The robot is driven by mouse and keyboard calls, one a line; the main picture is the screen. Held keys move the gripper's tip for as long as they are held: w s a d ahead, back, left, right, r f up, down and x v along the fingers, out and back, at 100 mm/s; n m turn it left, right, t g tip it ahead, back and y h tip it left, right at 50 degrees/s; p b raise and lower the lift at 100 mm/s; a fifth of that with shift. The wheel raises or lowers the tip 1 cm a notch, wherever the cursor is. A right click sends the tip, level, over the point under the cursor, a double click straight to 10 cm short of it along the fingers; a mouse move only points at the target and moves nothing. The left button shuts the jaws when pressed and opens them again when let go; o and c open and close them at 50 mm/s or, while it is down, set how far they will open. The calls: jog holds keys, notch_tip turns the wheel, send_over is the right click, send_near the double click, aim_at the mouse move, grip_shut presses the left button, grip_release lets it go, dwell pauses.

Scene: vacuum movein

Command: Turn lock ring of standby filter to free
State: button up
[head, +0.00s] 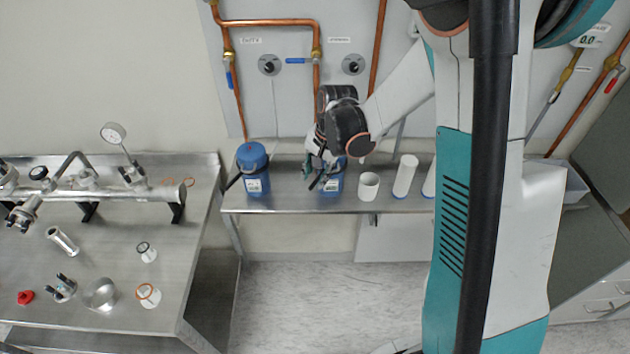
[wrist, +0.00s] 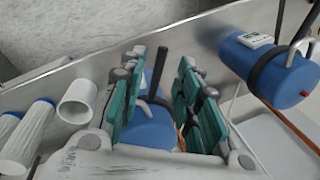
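A blue filter housing (head: 333,186) stands on the steel bench under the right-hand wall label, which is too small to read surely. My gripper (head: 318,165) is over its upper left side and hides much of its top. In the wrist view the blue top of this housing (wrist: 148,130) lies between the teal fingers of my gripper (wrist: 167,75), which are apart. A black lever (wrist: 159,70) sticks up between the fingers; I see no clear contact. The lock ring itself is mostly hidden. A second blue housing (head: 252,168) stands to the left, with its own black ring and lever (head: 234,182).
White cylinders, including an open white cup (head: 369,186) and a taller one (head: 404,176), stand right of the housing. Copper pipes (head: 317,60) run on the wall behind. A steel table (head: 120,235) with loose fittings is at left. The floor in front is clear.

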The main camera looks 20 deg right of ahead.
jog(key=shift+w+a+f, duration=0.1)
jog(key=shift+f, duration=0.6)
jog(key=shift+w+a+f, duration=0.1)
jog(key=shift+f, duration=0.55)
jog(key=shift+c, duration=0.3)
grip_shut()
jog(key=shift+d, duration=0.1)
jog(key=s+d+n+g+b, duration=0.2)
jog(key=d+n+b, duration=0.2)
jog(key=d+n, duration=0.6)
jog(key=shift+s+d+n+y, duration=0.2)
jog(key=shift+s+n+y, duration=0.2)
jog(key=shift+n, duration=0.6)
